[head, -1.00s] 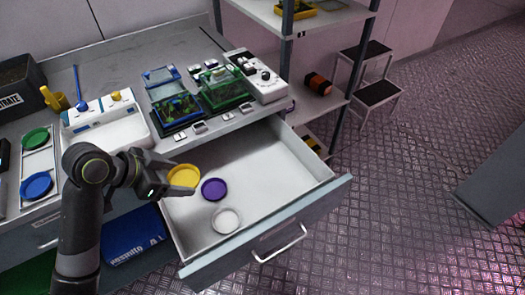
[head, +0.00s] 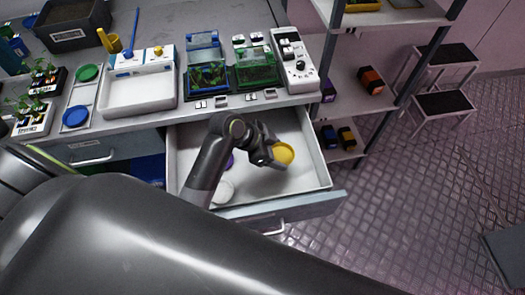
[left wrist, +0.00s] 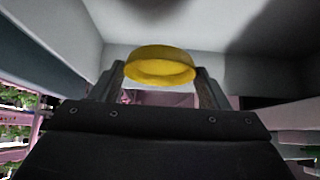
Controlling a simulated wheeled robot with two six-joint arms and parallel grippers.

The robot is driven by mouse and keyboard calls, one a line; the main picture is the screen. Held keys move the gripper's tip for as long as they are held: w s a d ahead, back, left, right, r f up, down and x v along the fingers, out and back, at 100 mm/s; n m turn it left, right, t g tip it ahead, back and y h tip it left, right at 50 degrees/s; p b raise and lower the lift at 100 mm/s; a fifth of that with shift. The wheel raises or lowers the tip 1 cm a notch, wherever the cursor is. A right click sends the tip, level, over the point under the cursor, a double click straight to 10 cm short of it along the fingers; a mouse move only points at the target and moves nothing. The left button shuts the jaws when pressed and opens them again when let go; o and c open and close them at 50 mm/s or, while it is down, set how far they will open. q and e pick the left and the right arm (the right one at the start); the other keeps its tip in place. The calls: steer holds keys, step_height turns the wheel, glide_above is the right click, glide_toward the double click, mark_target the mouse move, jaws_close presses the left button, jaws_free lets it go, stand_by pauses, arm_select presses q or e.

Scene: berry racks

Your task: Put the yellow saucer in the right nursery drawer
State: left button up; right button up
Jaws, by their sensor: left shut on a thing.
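The yellow saucer (head: 283,153) is held in my left gripper (head: 272,154), over the right part of the open drawer (head: 310,165). In the left wrist view the yellow saucer (left wrist: 160,66) sits between the two fingers (left wrist: 162,90), with pale drawer walls around it. Whether it touches the drawer floor I cannot tell. A purple saucer (head: 229,161) and a white saucer (head: 224,190) lie in the drawer to the left, partly hidden by my left arm. My right gripper is not in view.
The counter above holds a white tray (head: 138,107), planted boxes (head: 206,75), a white device (head: 292,62), and a blue saucer (head: 76,118) and green saucer (head: 87,73) on a rack. A shelf unit (head: 360,85) and step stool (head: 445,103) stand right.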

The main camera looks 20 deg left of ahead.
arm_select(q)
glide_above(273, 172)
step_height(273, 172, down, 4)
steer(key=shift+f, duration=2.45)
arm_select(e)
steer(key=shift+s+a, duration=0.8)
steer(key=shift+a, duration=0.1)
arm_select(q)
steer(key=shift+f, duration=0.2)
steer(key=o, duration=0.9)
steer(key=shift+o, duration=0.2)
steer(key=shift+r, duration=0.2)
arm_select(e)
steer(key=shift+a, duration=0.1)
